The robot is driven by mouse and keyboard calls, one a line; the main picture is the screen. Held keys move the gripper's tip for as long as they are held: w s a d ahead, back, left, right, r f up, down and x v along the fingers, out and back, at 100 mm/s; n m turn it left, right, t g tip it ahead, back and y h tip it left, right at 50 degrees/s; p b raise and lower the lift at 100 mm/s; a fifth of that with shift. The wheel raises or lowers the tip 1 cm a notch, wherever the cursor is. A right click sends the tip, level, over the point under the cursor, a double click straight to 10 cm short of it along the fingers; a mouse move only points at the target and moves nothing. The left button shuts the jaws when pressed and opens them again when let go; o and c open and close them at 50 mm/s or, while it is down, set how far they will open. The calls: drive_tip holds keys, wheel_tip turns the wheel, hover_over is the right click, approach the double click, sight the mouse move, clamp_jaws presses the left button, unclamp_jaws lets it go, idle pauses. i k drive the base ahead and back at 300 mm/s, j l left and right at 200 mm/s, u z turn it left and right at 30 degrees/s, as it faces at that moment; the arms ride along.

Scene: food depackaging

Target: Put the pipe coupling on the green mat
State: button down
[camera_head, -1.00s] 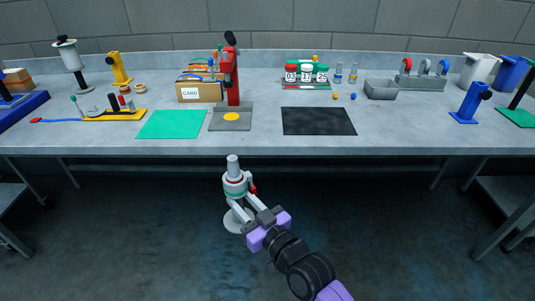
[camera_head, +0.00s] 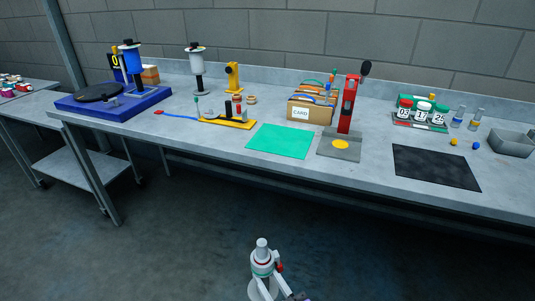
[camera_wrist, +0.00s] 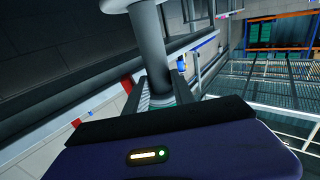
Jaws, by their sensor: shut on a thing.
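The grey-white, pipe-like pipe coupling (camera_head: 262,262) is in my gripper at the bottom of the head view. It has a narrow top, a coloured band and a small red part. In the wrist view it is a grey cylinder (camera_wrist: 150,45) running up from between the fingers. My gripper (camera_wrist: 172,97) is shut on it, and its fingers are largely hidden. In the head view only a bit of the gripper shows at the bottom edge. The flat, bare green mat (camera_head: 280,142) lies on the table beyond. The coupling is in front of the table, over the floor, apart from the mat.
The grey workbench (camera_head: 370,188) has its front edge between me and the mat. A red press (camera_head: 347,105) on a grey plate (camera_head: 338,152) stands right of the mat. A yellow fixture (camera_head: 228,121) stands left, a CARD box (camera_head: 311,110) behind. A black mat (camera_head: 436,167) lies right.

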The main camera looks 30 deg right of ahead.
sight(275, 138)
drive_tip(key=i+j, duration=1)
drive_tip(key=j, duration=0.15)
